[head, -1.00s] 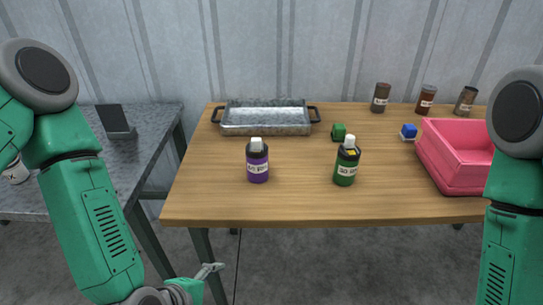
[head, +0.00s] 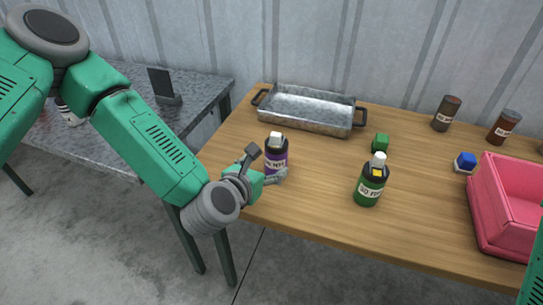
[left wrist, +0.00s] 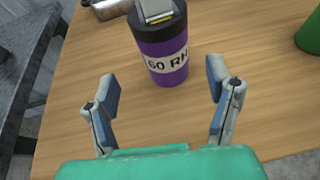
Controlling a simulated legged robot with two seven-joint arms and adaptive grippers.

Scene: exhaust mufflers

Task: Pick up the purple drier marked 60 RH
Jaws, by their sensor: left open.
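The purple drier (head: 276,157) stands upright near the front left of the wooden table, with a dark top and a pale cap. In the left wrist view the purple drier (left wrist: 164,48) shows its white label reading "60 RH". My left gripper (head: 268,165) is beside it at the table's front left. In the left wrist view my left gripper (left wrist: 162,85) is open and empty, with the drier just ahead, roughly centred between the fingers and apart from them. My right gripper is out of view.
A green bottle (head: 371,182) stands to the right of the drier. A metal tray (head: 306,128) lies behind it. Free tabletop lies between drier and green bottle.

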